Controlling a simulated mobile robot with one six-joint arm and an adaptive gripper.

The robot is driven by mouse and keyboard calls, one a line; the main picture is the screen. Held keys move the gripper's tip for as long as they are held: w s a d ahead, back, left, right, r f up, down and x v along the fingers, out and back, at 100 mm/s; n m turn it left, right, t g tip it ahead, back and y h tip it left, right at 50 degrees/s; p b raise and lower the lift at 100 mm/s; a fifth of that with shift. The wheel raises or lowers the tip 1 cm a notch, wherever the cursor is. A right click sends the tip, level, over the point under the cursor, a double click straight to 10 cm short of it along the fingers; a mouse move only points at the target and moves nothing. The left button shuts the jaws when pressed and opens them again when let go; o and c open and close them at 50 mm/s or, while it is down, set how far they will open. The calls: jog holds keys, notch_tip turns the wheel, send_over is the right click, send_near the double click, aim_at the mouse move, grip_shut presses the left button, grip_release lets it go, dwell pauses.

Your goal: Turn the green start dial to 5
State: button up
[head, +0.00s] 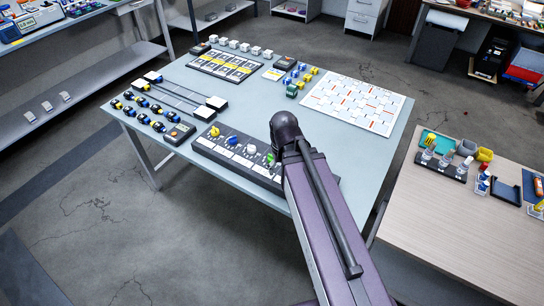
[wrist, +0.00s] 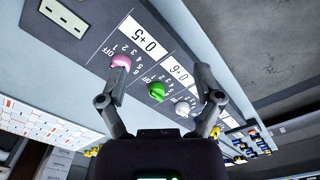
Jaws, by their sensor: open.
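The green start dial (wrist: 157,91) sits on the dark control panel in the wrist view, between a pink dial (wrist: 121,61) and a white dial (wrist: 183,108). Number marks run beside it, but I cannot read for sure where it points. My gripper (wrist: 162,84) is open, its two fingers spread on either side of the green dial. No finger visibly touches it; the height gap is unclear. In the head view, the green dial (head: 271,158) shows on the panel (head: 207,151) close to my arm, which hides the panel's right part. The fingers are hidden there.
The panel lies along the near edge of the blue-grey table (head: 245,98). A yellow dial (head: 214,131) and a blue dial (head: 231,140) stand to the left. A white patterned board (head: 355,101) lies behind. Small blue and yellow parts (head: 298,75) and black-yellow pieces (head: 143,113) occupy the table.

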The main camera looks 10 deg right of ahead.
jog(key=w+r+n+p, duration=0.3)
jog(key=w+n, duration=1.1)
jog(key=n, duration=0.3)
jog(key=shift+w+r+p, duration=0.2)
jog(key=shift+r+p, duration=0.1)
jog(key=shift+r, duration=0.05)
jog(key=shift+d+f, duration=0.1)
jog(key=shift+f, duration=0.15)
notch_tip(320, 180, down, 13)
jog(key=b, duration=1.3)
jog(key=shift+f+b, duration=0.2)
jog(key=shift+b, duration=0.2)
jog(key=c, duration=1.2)
